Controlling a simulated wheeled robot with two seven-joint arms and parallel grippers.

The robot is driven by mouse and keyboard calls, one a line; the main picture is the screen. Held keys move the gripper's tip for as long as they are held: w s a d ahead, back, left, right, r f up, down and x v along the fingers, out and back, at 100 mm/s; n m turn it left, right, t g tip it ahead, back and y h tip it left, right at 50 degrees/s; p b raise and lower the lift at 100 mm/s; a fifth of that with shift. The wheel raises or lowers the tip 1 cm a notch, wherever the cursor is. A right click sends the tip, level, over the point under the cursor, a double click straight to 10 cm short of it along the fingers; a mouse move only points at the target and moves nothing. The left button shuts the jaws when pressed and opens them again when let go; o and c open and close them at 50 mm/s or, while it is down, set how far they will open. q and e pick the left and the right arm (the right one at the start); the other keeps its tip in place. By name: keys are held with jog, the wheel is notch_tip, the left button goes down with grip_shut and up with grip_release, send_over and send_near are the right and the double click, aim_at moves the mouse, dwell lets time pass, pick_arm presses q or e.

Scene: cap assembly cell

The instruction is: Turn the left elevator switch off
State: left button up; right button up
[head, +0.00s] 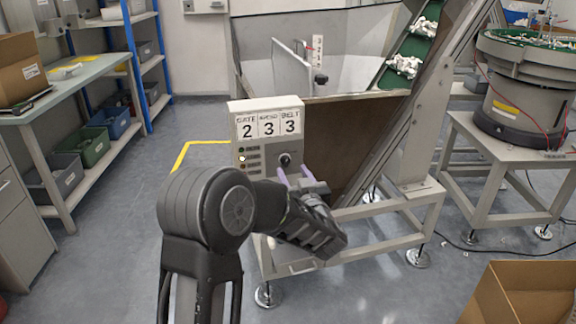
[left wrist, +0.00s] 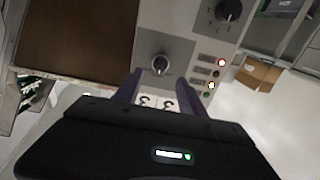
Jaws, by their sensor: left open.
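The control box (head: 267,107) stands on the front of the elevator frame, with number cards on its upper face. Its round black switch knob (head: 285,160) shows just beyond my left fingertips, and it also shows in the left wrist view (left wrist: 160,65) on a grey plate. My left gripper (head: 294,171) is open and empty, its two purple fingers pointing at the panel. In the left wrist view the gripper (left wrist: 165,84) has its fingers apart, with the knob ahead between them. I cannot tell whether they touch the panel. My right gripper is out of view.
A second dial knob (left wrist: 229,10) and several small lamps (left wrist: 211,85) sit on the panel. The hopper (head: 345,50) and green belt (head: 415,45) rise behind the box. A bowl feeder (head: 520,95) stands right, a cardboard box (head: 525,295) lower right. Floor at left is clear.

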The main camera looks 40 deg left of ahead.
aim_at(287, 162)
pick_arm(q)
jog(key=x, duration=0.5)
jog(key=shift+w+a, duration=0.15)
jog(key=shift+a, duration=0.05)
grip_shut()
dwell(0.3)
